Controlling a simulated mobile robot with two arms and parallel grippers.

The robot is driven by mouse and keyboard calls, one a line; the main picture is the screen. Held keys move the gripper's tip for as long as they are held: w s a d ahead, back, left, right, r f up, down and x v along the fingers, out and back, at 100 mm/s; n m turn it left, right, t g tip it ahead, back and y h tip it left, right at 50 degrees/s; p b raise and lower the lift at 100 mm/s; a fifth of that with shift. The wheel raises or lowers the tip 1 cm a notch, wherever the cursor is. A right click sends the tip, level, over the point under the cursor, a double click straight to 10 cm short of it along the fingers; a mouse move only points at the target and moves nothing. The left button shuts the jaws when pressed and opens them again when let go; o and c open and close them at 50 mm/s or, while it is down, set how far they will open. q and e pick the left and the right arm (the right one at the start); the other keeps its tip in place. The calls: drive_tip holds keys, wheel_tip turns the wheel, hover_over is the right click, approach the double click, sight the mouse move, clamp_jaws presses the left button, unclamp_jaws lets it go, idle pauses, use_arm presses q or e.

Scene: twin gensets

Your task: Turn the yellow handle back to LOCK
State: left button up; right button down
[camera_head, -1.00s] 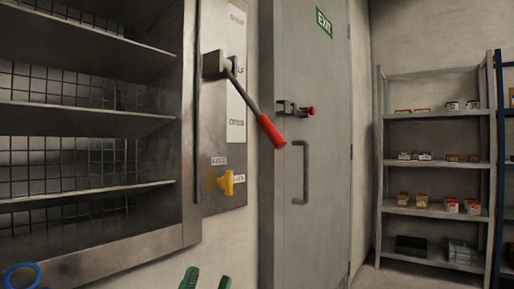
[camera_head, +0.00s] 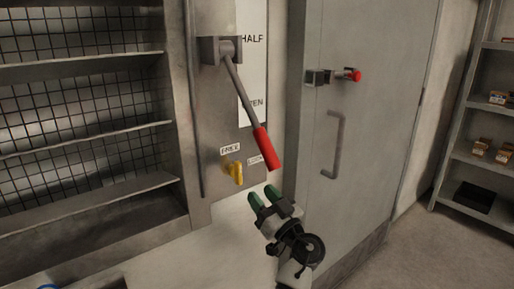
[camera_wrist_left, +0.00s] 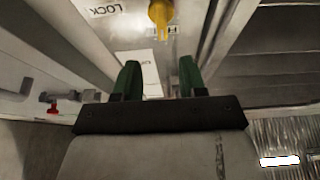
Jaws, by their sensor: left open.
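The yellow handle (camera_head: 234,173) sits low on the grey wall panel, just below a white FREE label (camera_head: 230,149). A second small label (camera_head: 255,158) is to its right; the wrist view shows a LOCK label (camera_wrist_left: 104,9), upside down. My left gripper (camera_head: 264,195) has green fingertips. It is open and empty, below and right of the handle, apart from it. In the left wrist view, the handle (camera_wrist_left: 160,12) is at the top edge, beyond and between the open fingers (camera_wrist_left: 158,72). My right gripper is not in view.
A long lever with a red grip (camera_head: 266,148) hangs down right, just above my left gripper. A grey door with a bar handle (camera_head: 334,145) and a red-knobbed latch (camera_head: 354,75) stands right. Metal shelves (camera_head: 80,140) are left.

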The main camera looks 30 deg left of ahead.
sight(240, 169)
use_arm(q)
drive_tip(key=p+x, duration=0.2)
drive_tip(key=x, duration=0.7)
drive_tip(key=shift+s+a+r+p, duration=0.15)
drive_tip(key=shift+a+p, duration=0.05)
drive_tip(key=shift+p, duration=0.1)
drive_tip(key=shift+x, duration=0.8)
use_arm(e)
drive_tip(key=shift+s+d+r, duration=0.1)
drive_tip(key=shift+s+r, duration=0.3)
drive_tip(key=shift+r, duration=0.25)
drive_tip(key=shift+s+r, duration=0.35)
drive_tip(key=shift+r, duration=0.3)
use_arm(q)
drive_tip(key=shift+c, duration=0.3)
clamp_jaws()
